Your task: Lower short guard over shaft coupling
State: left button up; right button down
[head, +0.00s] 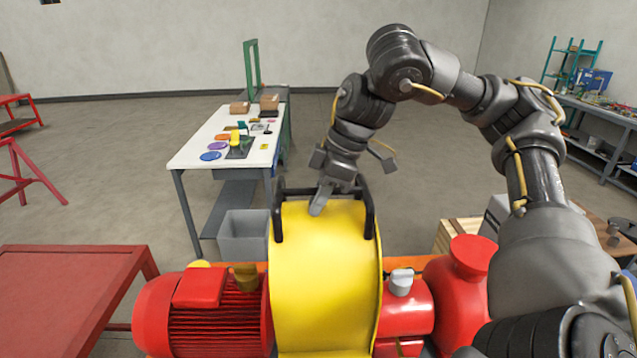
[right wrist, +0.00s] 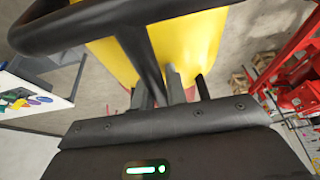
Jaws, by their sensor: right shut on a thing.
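The yellow guard (head: 325,275) is a broad curved cover with a black tubular handle (head: 279,217) on top. In the head view it stands between the red motor (head: 205,312) and the red pump (head: 462,292). My right gripper (head: 322,198) is at the top of the guard, shut on its handle. In the right wrist view the handle crosses close in front, with the yellow shell (right wrist: 190,45) behind my right gripper's fingers (right wrist: 172,88). The shaft coupling is hidden behind or under the guard. I cannot tell whether the guard hangs or rests. My left gripper is out of view.
A grey bin (head: 243,236) stands behind the skid. A white-topped table (head: 190,150) with coloured discs and boxes is further back. A red table (head: 65,290) is at left front. A brass-coloured fitting (head: 245,276) and a grey one (head: 401,281) stick up beside the guard.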

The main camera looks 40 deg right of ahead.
notch_tip(320, 180, down, 4)
jog(key=shift+r+b, duration=0.1)
jog(key=shift+b, duration=0.25)
notch_tip(320, 180, down, 4)
jog(key=b, duration=0.3)
jog(key=shift+r+b, duration=0.25)
jog(key=shift+b, duration=0.15)
notch_tip(320, 180, down, 10)
jog(key=b, duration=0.6)
jog(key=shift+s+a+f+b, duration=0.1)
jog(key=shift+a+f+b, duration=0.05)
jog(key=shift+f+b, duration=0.2)
jog(key=c, duration=1.3)
grip_release()
jog(key=shift+s+f, duration=0.1)
jog(key=shift+f, duration=0.05)
